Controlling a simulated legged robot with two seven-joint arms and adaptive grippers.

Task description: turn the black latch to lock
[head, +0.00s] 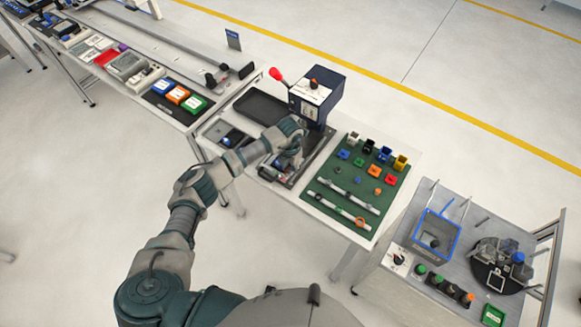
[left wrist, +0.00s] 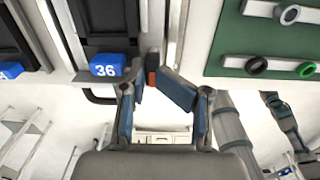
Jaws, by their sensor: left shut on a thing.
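The black latch (left wrist: 152,61) shows in the left wrist view as a small dark piece with an orange-red part, at the front edge of the table beside a metal rail. My left gripper (left wrist: 154,88) has its blue-padded fingers around it, one on each side, and is shut on it. In the head view my left gripper (head: 285,172) is over the front edge of the middle table, and the latch is hidden behind the hand. My right gripper is in neither view.
A blue block marked 36 (left wrist: 107,65) sits just left of the latch. A green mat (head: 350,205) with rods, rings and coloured blocks lies to the right. A dark blue machine with a red-knobbed lever (head: 279,74) stands behind. A side table holds a blue-rimmed bin (head: 455,238).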

